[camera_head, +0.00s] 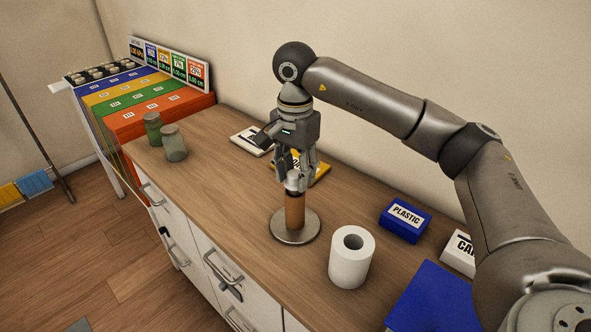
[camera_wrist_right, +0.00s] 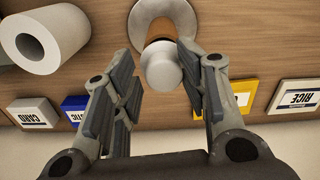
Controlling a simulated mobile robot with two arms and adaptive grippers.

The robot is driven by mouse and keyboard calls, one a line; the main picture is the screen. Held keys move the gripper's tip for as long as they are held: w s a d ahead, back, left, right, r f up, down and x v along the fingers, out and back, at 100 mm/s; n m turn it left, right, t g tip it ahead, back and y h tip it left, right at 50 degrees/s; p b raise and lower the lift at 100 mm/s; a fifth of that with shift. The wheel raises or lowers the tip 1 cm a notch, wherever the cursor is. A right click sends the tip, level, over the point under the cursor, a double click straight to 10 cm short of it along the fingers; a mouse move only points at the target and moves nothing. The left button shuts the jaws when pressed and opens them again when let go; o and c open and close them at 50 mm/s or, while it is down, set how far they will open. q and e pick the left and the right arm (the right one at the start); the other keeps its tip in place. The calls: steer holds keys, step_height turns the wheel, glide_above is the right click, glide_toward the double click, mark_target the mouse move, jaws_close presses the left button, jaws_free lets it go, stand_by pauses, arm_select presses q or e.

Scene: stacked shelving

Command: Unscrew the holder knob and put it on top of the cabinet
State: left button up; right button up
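The holder (camera_head: 295,212) stands upright on the cabinet (camera_head: 222,170), with a brown post and a round metal base. Its pale grey knob (camera_head: 292,185) sits at the top of the post. In the right wrist view the knob (camera_wrist_right: 161,69) appears between the fingers of my right gripper (camera_wrist_right: 158,75), with a gap showing on each side. My right gripper (camera_head: 295,176) points down over the knob, open. In the head view its fingers partly cover the knob. My left gripper is not in view.
A white paper roll (camera_head: 351,262) stands just right of the holder. A blue PLASTIC box (camera_head: 405,221) and a blue panel (camera_head: 432,298) lie farther right. Two jars (camera_head: 173,146) stand at the left. A yellow sign (camera_head: 318,174) lies behind the gripper. The wooden top left of the holder is clear.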

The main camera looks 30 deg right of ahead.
steer(key=shift+a+f, duration=0.1)
steer(key=shift+f, duration=0.05)
steer(key=m, duration=0.5)
steer(key=shift+w+m, duration=0.1)
steer(key=shift+m, duration=0.2)
steer(key=m+p, duration=0.1)
steer(key=m, duration=0.5)
steer(key=shift+w+a+m, duration=0.1)
steer(key=shift+w+m, duration=0.05)
steer(key=shift+m, duration=0.15)
steer(key=m, duration=0.5)
steer(key=shift+p, duration=0.4)
steer(key=m, duration=0.5)
steer(key=shift+w+m+p, duration=0.15)
steer(key=shift+m+p, duration=0.15)
steer(key=shift+m, duration=0.1)
steer(key=c, duration=0.7)
steer(key=n, duration=0.5)
steer(key=shift+n+b, duration=0.4)
steer(key=n, duration=0.5)
steer(key=shift+s+n, duration=0.2)
steer(key=shift+n, duration=0.2)
